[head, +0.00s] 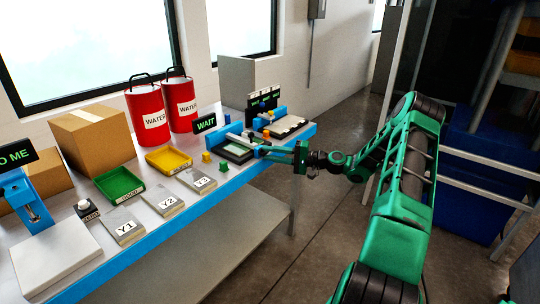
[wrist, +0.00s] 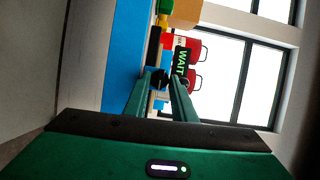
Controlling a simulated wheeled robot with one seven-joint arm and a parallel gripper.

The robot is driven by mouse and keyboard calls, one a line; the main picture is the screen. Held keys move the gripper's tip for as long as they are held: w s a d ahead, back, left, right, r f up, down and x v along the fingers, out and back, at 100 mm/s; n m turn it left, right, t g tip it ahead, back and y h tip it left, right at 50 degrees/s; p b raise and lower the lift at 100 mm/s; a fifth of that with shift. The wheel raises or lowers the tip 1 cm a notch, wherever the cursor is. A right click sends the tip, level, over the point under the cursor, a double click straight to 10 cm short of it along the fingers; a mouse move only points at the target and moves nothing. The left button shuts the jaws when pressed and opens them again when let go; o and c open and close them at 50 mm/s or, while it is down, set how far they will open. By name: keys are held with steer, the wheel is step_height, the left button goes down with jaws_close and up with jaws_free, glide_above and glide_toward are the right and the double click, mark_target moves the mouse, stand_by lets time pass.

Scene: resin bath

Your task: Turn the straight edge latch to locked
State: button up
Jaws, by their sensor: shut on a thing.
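My gripper (head: 262,150) reaches in from the right to the front of a blue-framed station (head: 228,138) with a dark-framed flat tray (head: 237,151). In the wrist view my gripper (wrist: 161,82) has its two green fingers closed on a small dark round piece (wrist: 160,77), which looks like the straight edge latch. In the head view the fingers hide most of that piece. I cannot tell whether the latch is turned to locked.
A "WAIT" sign (head: 205,123) stands behind the station. A second station (head: 280,125) is to its right. Red water cans (head: 147,118) stand behind. The floor before the bench is clear.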

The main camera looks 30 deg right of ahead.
steer(key=shift+f+m, duration=0.2)
steer(key=shift+m, duration=0.1)
jaws_close()
steer(key=o, duration=0.7)
jaws_free()
steer(key=v, duration=1)
steer(key=shift+s+d, duration=0.25)
steer(key=shift+d, duration=0.1)
